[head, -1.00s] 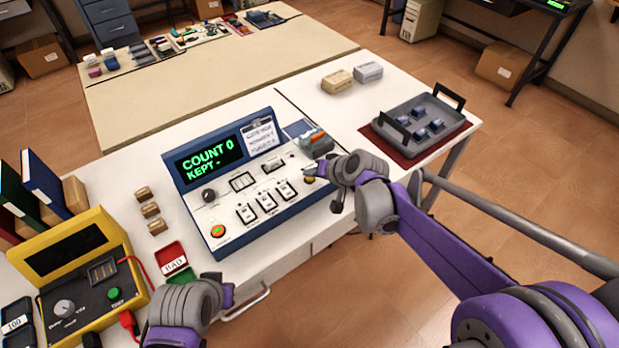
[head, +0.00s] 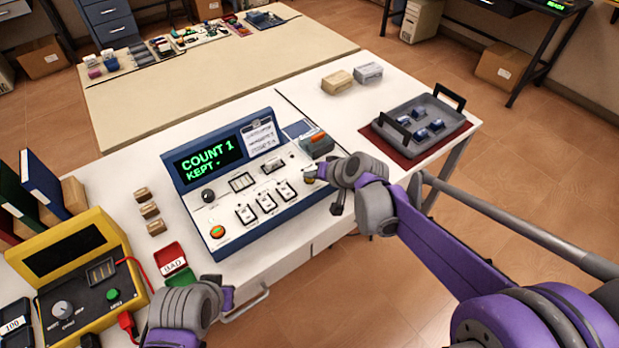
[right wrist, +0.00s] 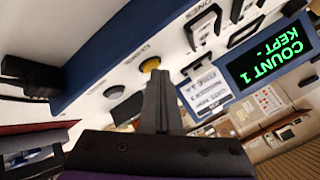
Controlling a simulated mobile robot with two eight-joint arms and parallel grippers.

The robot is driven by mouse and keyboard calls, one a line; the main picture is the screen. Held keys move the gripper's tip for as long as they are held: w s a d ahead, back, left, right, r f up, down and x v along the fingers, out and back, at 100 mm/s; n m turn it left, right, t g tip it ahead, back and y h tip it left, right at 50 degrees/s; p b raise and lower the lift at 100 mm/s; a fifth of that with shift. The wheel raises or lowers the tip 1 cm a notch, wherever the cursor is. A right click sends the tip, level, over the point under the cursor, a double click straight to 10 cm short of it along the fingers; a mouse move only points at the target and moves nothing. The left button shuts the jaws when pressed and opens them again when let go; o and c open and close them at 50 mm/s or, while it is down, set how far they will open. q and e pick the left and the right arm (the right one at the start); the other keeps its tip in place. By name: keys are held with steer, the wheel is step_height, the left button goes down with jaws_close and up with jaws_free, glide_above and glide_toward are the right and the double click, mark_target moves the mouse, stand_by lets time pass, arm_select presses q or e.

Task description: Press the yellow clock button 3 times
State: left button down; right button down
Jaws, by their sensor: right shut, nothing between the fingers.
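The blue-edged console (head: 215,172) on the white table has a green display (head: 210,160) reading "COUNT 1" and "KEPT -". The yellow clock button (right wrist: 150,64) shows at the tips of my right gripper (right wrist: 158,76) in the right wrist view, partly covered by them. I cannot tell whether the fingers touch it. In the head view my right gripper (head: 311,173) is at the console's right edge, shut and empty. My left gripper (head: 228,298) is at the table's front edge, with its fingers too hidden to judge.
A dark round button (right wrist: 115,92) is beside the yellow one. A red-green button (head: 217,231) and several switches are on the console. A yellow tester (head: 75,270) and a BAD-labelled tray (head: 171,258) stand left. A grey tray (head: 448,110) with blue parts stands right.

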mark_target(312, 182)
stand_by(0.5)
steer(key=shift+r+p, duration=0.6)
steer(key=shift+r, duration=0.2)
steer(key=shift+r+p, duration=1.6)
steer(key=shift+r, duration=0.95)
steer(key=shift+f, duration=0.1)
step_height(312, 182, up, 4)
steer(key=shift+f, duration=0.1)
stand_by(0.5)
